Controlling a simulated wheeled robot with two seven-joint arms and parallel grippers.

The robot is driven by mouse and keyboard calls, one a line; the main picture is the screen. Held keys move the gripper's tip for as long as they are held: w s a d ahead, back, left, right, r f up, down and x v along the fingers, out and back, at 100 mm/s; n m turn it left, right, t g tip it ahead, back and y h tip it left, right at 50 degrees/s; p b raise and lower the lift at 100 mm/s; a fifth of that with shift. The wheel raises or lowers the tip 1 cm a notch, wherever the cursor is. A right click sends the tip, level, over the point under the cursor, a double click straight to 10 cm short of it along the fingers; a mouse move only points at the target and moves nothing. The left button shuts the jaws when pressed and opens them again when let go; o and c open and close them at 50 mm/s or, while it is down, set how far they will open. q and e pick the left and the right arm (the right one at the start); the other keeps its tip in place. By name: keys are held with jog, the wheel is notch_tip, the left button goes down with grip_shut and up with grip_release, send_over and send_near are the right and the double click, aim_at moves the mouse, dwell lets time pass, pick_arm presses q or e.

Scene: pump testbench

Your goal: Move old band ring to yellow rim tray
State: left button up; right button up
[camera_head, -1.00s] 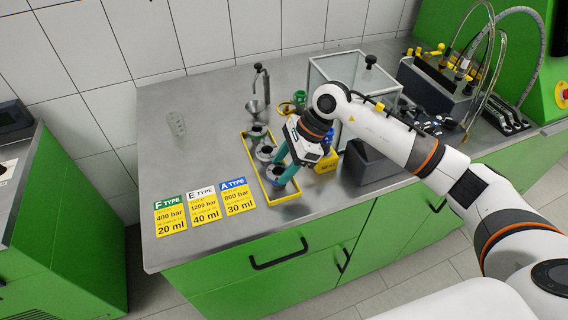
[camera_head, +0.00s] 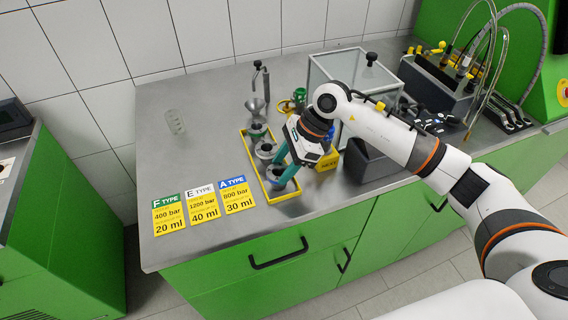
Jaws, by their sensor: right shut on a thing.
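The yellow rim tray (camera_head: 250,165) stands on the steel bench and holds several round metal parts (camera_head: 265,149) in a row. My right gripper (camera_head: 280,180) reaches down over the tray's front part, its teal fingers around a round metal part (camera_head: 271,184) there. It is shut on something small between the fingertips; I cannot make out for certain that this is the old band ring. My left gripper is not in view.
Three type cards (camera_head: 202,206) lie left of the tray. A clear beaker (camera_head: 175,121) stands behind them. A funnel stand (camera_head: 257,95) is behind the tray, and a glass box (camera_head: 340,75) and a grey bin (camera_head: 368,165) are to the right. The bench's left part is mostly free.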

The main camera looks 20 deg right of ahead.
dwell(0.3)
jog(key=o, duration=1.2)
jog(key=shift+c, duration=0.2)
notch_tip(320, 180, up, 7)
jog(key=p, duration=0.3)
